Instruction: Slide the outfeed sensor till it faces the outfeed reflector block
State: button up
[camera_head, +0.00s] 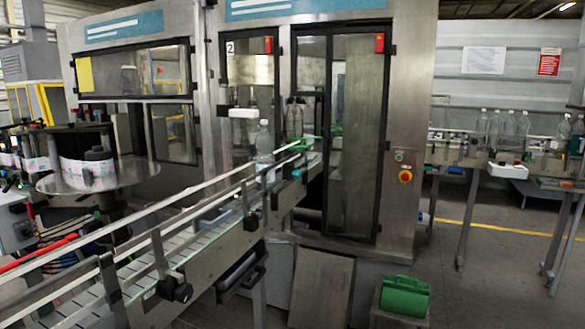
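I cannot pick out the outfeed sensor or the outfeed reflector block with certainty at this size. A conveyor (165,255) with guide rails runs from the lower left into the machine, with black clamp knobs (175,288) on its near side. A clear bottle (265,145) stands upright on it by the machine opening. Green parts (300,145) sit on the rail end there. A second conveyor (450,150) at the right carries several clear bottles (509,124) and small fittings along its side. My gripper is not in view.
The machine cabinet (410,110) with glass doors fills the middle. A red and yellow stop button (405,176) is on its front. A label reel (85,172) sits on a round plate at the left. A green container (404,296) stands low in front.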

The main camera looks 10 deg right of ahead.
aim_at(288, 167)
jog(key=z, duration=0.3)
jog(key=k, duration=0.4)
jog(key=z, duration=0.65)
jog(key=k, duration=0.55)
jog(key=z, duration=0.75)
jog(key=k, duration=0.45)
jog(key=z, duration=0.05)
jog(key=i, duration=0.9)
jog(key=u, duration=0.45)
jog(key=i, duration=1.45)
jog(key=u, duration=0.35)
